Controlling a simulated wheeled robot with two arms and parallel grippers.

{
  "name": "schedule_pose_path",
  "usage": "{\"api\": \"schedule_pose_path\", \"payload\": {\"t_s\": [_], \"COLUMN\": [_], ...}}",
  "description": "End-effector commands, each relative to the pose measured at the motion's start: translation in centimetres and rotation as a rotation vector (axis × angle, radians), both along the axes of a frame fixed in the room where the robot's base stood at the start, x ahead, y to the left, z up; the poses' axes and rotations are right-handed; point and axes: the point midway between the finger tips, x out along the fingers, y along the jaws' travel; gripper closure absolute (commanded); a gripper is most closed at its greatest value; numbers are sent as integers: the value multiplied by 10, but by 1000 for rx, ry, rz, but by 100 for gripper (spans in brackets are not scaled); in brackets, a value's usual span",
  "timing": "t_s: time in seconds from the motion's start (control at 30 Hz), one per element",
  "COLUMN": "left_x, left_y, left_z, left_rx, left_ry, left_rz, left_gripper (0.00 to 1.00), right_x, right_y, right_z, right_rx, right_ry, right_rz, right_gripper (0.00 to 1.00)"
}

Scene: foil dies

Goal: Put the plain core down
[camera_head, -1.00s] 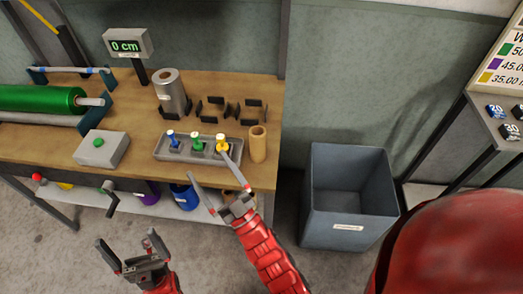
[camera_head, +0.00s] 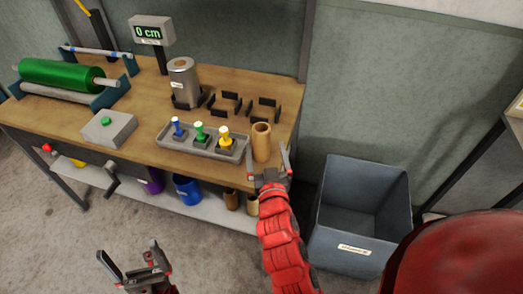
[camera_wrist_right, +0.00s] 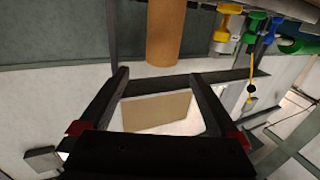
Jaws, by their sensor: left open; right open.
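The plain core (camera_head: 261,147), a bare tan cardboard tube, stands upright at the front right of the workbench, just right of the grey tray. In the right wrist view the core (camera_wrist_right: 165,32) is beyond the open fingers, its end near the gap between their tips. My right gripper (camera_head: 267,150) is open and empty at the bench's front edge, close in front of the core; whether a finger touches it I cannot tell. My left gripper (camera_head: 128,250) is open and empty, low over the floor in front of the bench.
The grey tray (camera_head: 183,145) holds blue, green and yellow-topped dies. A silver foil roll (camera_head: 184,85) stands in a black holder, with empty black holders to its right. A grey bin (camera_head: 345,225) stands right of the bench. More tan cores (camera_head: 232,200) are on the lower shelf.

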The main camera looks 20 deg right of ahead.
Motion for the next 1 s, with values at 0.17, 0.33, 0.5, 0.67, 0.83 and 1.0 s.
{"api": "schedule_pose_path", "payload": {"t_s": [0.17,0.33,0.5,0.67,0.83,1.0], "left_x": [0,0,0,0,0,0], "left_y": [0,0,0,0,0,0], "left_z": [24,30,32,43,51,53], "left_rx": [0,0,0,0,0,0], "left_ry": [-3,-2,-2,-2,-2,-2], "left_rz": [0,0,0,0,0,0], "left_gripper": [0,0,0,0,0,0], "right_x": [38,60,68,85,107,117], "right_y": [-9,-13,-14,-16,-20,-21], "right_z": [6,4,2,3,0,-1], "right_rx": [-1,1,2,1,1,1], "right_ry": [3,2,4,2,3,2], "right_rz": [-4,-1,-1,0,-1,1], "right_gripper": [3,3,3,3,3,3]}}
